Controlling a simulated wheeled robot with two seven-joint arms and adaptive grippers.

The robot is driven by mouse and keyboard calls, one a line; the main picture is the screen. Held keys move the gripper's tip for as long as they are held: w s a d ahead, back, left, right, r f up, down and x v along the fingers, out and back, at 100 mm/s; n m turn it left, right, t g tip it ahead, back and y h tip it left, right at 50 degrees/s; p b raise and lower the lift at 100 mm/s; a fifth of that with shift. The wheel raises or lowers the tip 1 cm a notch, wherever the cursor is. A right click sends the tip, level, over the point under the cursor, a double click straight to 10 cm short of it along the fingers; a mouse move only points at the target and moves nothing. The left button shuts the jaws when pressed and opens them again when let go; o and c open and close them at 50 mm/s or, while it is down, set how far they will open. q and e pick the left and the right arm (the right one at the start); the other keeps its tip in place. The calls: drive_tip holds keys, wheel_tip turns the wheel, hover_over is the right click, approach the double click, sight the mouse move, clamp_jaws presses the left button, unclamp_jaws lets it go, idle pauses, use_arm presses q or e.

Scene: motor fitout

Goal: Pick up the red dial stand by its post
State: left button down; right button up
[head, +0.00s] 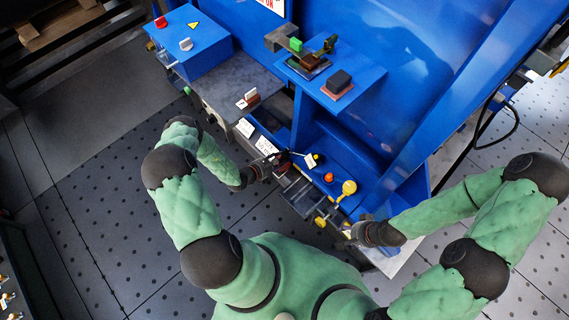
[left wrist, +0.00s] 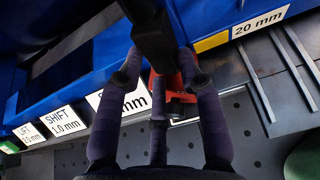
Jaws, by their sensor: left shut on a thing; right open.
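The red dial stand (left wrist: 160,86) shows in the left wrist view as a red part low between my fingers, with a dark upright post (left wrist: 153,40) above it. My left gripper (left wrist: 158,80) is shut on this post. In the head view my left gripper (head: 268,165) is at the front edge of the blue bench, left of the drawers, and mostly hides the stand. My right gripper (head: 350,230) is open, low at the right end of the bench, beside a yellow part (head: 320,222).
A blue tray (left wrist: 60,75) with size labels lies close beside the left fingers. An orange knob (head: 329,177) and a yellow round part (head: 349,187) stand on the bench to the right. A blue shelf (head: 310,84) with small parts is above. The floor at left is clear.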

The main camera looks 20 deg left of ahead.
use_arm(q)
drive_tip(key=shift+r, duration=0.2)
drive_tip(key=shift+w+a+r+p, duration=0.1)
drive_tip(key=shift+r+p, duration=0.7)
drive_tip(key=shift+p, duration=0.1)
drive_tip(key=s+a+p, duration=0.1)
drive_tip(key=s+a, duration=0.2)
drive_tip(key=s, duration=0.4)
drive_tip(key=shift+s, duration=0.25)
idle(0.9)
drive_tip(key=shift+s+a+r+p, duration=0.25)
drive_tip(key=shift+s+r+p, duration=0.35)
drive_tip(key=shift+r+p, duration=0.05)
drive_tip(key=shift+s+a+r+p, duration=0.3)
drive_tip(key=shift+s+r+p, duration=0.3)
drive_tip(key=shift+s+r, duration=0.1)
drive_tip(key=shift+s+a+r+p, duration=0.25)
drive_tip(key=shift+s+r+p, duration=0.3)
drive_tip(key=shift+r+p, duration=0.1)
